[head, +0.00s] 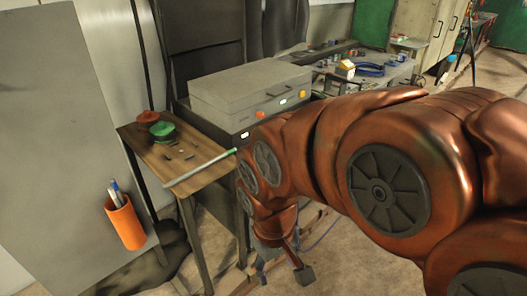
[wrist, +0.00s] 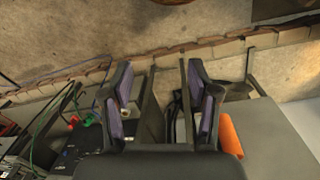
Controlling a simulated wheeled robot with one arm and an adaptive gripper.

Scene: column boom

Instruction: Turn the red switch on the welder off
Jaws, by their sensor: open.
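I cannot pick out the welder or its red switch for certain in either view. In the wrist view a dark box (wrist: 82,142) with blue marks and cables lies at the lower left, partly hidden by a finger; I cannot tell if it is the welder. My gripper (head: 284,273) hangs below the copper-coloured arm in the head view, low beside the wooden table. In the wrist view my gripper (wrist: 160,100) has its two fingers wide apart, with nothing held between them. My arm hides much of the right and middle of the head view.
A wooden table (head: 152,160) holds a green item (head: 163,130), a red item (head: 148,117) and a pale rod (head: 200,168). A grey lidded machine (head: 250,85) stands behind it. An orange cup (head: 125,222) with pens is on the grey panel (head: 55,130). Floor shows at right.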

